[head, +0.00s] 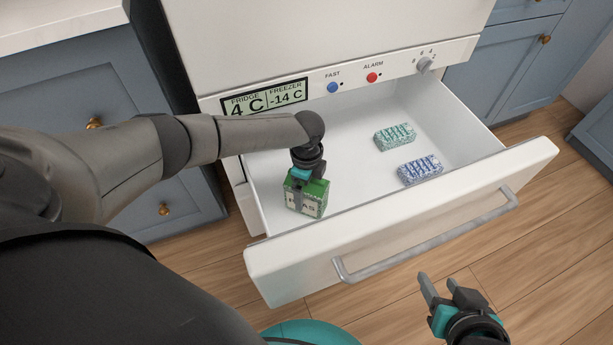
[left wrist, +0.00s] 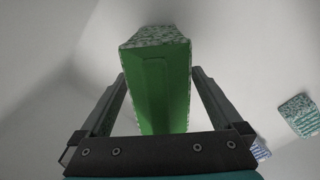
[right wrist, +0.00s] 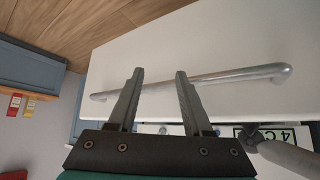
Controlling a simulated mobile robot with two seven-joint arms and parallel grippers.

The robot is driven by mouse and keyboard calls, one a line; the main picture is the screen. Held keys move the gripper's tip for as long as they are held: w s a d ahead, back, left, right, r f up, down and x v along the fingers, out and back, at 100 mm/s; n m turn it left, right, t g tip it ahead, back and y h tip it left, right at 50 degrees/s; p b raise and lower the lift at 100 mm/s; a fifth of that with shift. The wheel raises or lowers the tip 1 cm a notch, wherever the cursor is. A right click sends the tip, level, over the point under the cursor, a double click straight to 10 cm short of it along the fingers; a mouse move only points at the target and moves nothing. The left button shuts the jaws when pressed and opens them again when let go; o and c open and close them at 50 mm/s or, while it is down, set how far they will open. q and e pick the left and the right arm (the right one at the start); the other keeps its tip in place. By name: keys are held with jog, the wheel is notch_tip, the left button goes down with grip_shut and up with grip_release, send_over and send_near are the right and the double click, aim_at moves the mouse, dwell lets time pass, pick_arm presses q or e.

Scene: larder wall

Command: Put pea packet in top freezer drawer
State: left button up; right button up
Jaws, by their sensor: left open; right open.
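The green pea packet (head: 306,197) is inside the open top freezer drawer (head: 400,215), near its left end. My left gripper (head: 308,180) is directly above the packet, with its fingers on either side of it. In the left wrist view the packet (left wrist: 158,85) stands between the open fingers, with a gap visible beside it. Whether it rests on the drawer floor is hard to tell. My right gripper (head: 440,292) is open and empty in front of the drawer. In the right wrist view the drawer's bar handle (right wrist: 190,82) lies beyond its fingers.
A teal-and-white packet (head: 394,137) and a blue-and-white packet (head: 420,169) lie toward the right of the drawer. Its middle floor is clear. The control panel (head: 350,80) with display and knobs is above. Blue cabinets (head: 525,60) stand on both sides.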

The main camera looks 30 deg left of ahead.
pick_arm(q)
jog(key=shift+r, duration=0.4)
notch_tip(320, 180, up, 2)
jog(key=shift+p, duration=0.9)
pick_arm(e)
jog(key=s+d+r+g+h, duration=0.1)
jog(key=s+d+g+h, duration=0.1)
jog(key=s+d+g, duration=0.15)
pick_arm(q)
notch_tip(320, 180, up, 8)
jog(key=p, duration=0.5)
jog(key=shift+r, duration=0.7)
pick_arm(e)
notch_tip(320, 180, down, 11)
jog(key=s+g, duration=0.1)
jog(key=s, duration=0.1)
jog(key=shift+d+f, duration=0.2)
jog(key=shift+d, duration=0.15)
jog(key=shift+g, duration=0.25)
pick_arm(q)
jog(key=shift+r+p, duration=0.1)
jog(key=shift+p, duration=0.3)
